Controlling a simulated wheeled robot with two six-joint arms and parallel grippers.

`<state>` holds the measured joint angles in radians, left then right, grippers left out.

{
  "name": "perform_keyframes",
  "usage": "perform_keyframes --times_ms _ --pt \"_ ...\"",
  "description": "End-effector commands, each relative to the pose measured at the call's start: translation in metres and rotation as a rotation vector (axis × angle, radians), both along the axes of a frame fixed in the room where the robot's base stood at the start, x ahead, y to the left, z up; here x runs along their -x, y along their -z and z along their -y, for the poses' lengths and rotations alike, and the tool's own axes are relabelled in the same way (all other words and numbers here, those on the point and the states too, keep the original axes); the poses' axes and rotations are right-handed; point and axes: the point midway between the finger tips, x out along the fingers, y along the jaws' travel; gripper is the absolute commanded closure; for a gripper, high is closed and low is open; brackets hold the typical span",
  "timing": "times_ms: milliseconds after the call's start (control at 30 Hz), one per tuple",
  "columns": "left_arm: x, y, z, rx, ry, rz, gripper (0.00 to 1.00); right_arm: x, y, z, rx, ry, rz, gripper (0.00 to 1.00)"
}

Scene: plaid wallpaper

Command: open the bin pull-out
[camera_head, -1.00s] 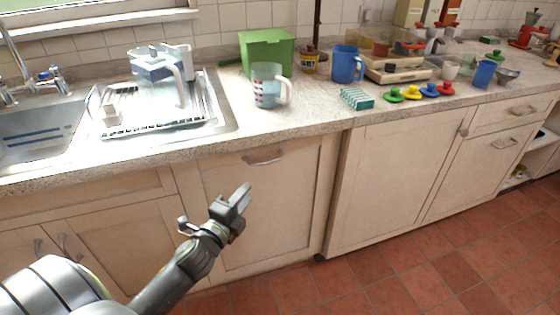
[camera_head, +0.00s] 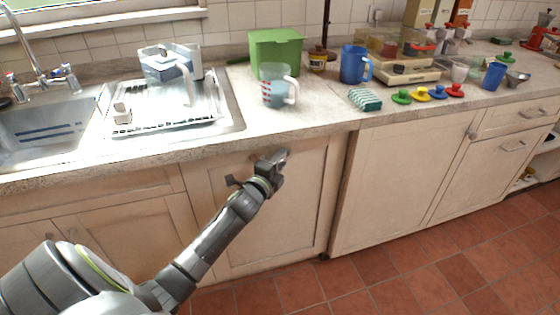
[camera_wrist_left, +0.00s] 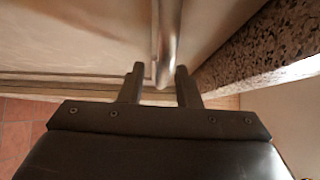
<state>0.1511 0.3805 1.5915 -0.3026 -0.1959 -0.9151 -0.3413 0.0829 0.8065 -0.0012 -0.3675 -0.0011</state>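The bin pull-out is the wide cream cabinet front (camera_head: 275,225) below the counter; it is closed, flush with the cabinets beside it. Its metal bar handle is hidden behind my gripper in the head view. In the left wrist view the handle (camera_wrist_left: 165,45) runs between the two fingers. My left gripper (camera_head: 277,160) is at the handle near the top of the front. In the left wrist view its fingers (camera_wrist_left: 160,85) are apart, one on each side of the handle, with gaps visible. My right gripper is not in view.
The counter edge (camera_head: 300,136) juts out just above my left gripper. A measuring jug (camera_head: 277,92), a green box (camera_head: 275,50) and a blue pitcher (camera_head: 353,65) stand on the counter. The tiled floor (camera_head: 420,275) in front of the cabinets is clear.

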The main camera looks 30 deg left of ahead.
Motion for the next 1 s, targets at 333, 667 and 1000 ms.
perform_keyframes --times_ms 333,667,1000 --pt "-0.0012 0.0000 0.0000 0.001 0.000 0.000 0.79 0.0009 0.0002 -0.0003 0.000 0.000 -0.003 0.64" --pt "-0.0010 0.0002 0.0000 0.001 0.000 0.000 1.00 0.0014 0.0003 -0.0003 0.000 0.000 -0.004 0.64" --pt "-0.0040 0.0004 0.0053 0.003 0.000 -0.001 1.00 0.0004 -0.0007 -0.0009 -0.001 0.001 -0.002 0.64"
